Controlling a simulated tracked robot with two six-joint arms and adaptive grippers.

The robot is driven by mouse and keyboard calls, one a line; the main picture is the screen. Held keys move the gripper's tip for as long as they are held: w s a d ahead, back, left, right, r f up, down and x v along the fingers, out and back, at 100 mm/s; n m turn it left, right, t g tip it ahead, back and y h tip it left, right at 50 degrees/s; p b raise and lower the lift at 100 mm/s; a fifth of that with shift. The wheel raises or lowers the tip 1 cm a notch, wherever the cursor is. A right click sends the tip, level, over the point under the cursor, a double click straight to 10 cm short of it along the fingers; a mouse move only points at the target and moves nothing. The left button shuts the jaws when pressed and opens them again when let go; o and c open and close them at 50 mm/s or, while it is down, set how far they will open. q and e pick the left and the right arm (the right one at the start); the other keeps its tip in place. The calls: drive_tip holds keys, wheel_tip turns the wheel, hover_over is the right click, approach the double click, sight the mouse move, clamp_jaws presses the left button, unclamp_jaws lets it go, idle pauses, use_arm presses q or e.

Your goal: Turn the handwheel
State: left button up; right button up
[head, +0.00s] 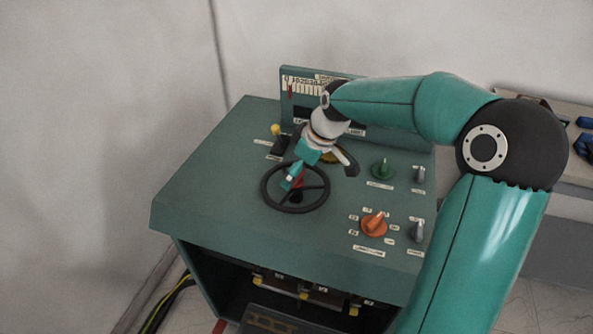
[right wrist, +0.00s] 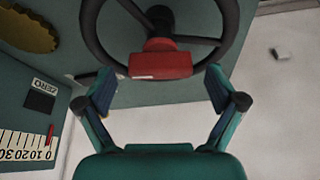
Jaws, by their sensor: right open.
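The black handwheel (head: 268,198) with spokes stands on the top of the green control cabinet (head: 195,190). In the right wrist view the wheel rim (right wrist: 91,30) fills the upper middle, with a red block (right wrist: 160,64) near its hub. My right gripper (head: 291,177) is over the far part of the wheel in the head view. In the right wrist view its two fingers (right wrist: 160,88) are spread apart on either side of the red block, with a gap to each side. Whether a finger touches the rim is unclear. My left gripper is not in view.
An orange knob (head: 373,223), a green knob (head: 382,168) and grey switches (head: 418,231) sit right of the wheel. A yellow-tipped lever (head: 276,131) is behind it. A scale panel (head: 300,84) rises at the back. A grey bench (head: 560,165) stands at the right.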

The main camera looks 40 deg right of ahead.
drive_tip(key=shift+w+f, duration=0.15)
drive_tip(key=shift+f, duration=0.25)
drive_tip(key=shift+a, duration=0.1)
drive_tip(key=c, duration=1.7)
